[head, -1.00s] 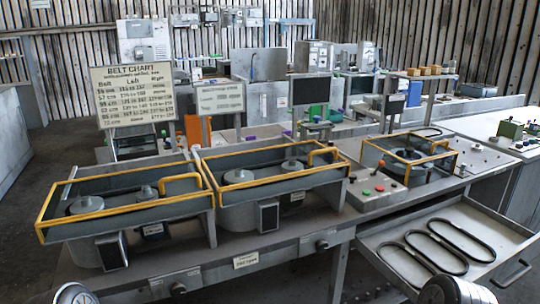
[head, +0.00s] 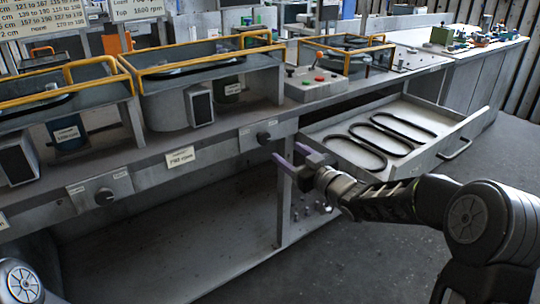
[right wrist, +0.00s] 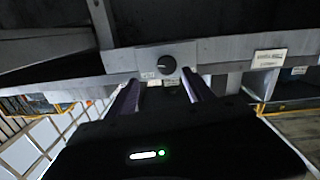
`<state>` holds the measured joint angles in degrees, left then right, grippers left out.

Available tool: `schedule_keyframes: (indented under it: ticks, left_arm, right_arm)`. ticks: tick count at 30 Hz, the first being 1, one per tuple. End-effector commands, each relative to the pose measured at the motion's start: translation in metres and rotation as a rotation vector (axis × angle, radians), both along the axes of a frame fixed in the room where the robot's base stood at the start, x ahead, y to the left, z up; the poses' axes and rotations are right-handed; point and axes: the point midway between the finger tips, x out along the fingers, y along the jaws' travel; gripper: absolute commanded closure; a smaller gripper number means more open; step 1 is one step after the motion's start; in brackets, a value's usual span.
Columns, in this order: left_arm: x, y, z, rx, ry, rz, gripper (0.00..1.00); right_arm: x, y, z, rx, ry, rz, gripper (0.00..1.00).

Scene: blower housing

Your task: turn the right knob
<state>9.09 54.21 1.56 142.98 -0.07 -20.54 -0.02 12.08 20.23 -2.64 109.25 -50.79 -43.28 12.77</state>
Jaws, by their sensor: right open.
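The right knob (head: 263,137) is a dark round knob on a grey plate on the bench's front rail. In the right wrist view the knob (right wrist: 167,64) shows ahead, between the two fingers in the picture, with a pale pointer line on it. My right gripper (head: 292,156) has purple fingers and is open and empty, just right of and below the knob plate in the head view. The fingers (right wrist: 165,90) do not appear to touch the knob. My left gripper is not in view.
A second dark knob (head: 104,196) is on the rail further left. An open drawer (head: 335,125) with several black belts juts out right of my right gripper. Housings with yellow guards (head: 195,58) stand on the bench above. A lower shelf (head: 200,255) is bare.

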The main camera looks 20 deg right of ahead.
Motion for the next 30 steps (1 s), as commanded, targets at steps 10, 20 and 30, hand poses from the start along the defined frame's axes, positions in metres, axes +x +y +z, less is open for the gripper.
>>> schedule_keyframes:
  ticks: [10, 20, 30]
  left_arm:
    - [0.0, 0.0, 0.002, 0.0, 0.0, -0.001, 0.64]
    - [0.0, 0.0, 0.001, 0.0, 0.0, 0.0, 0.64]
    - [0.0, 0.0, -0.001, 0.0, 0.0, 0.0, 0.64]
  right_arm:
    - [-0.002, 0.01, 0.008, 0.02, -0.022, 0.043, 0.4]
    - [0.018, 0.019, 0.006, 0.019, -0.019, 0.044, 0.4]
    - [0.063, 0.037, 0.006, 0.02, -0.02, 0.043, 0.4]
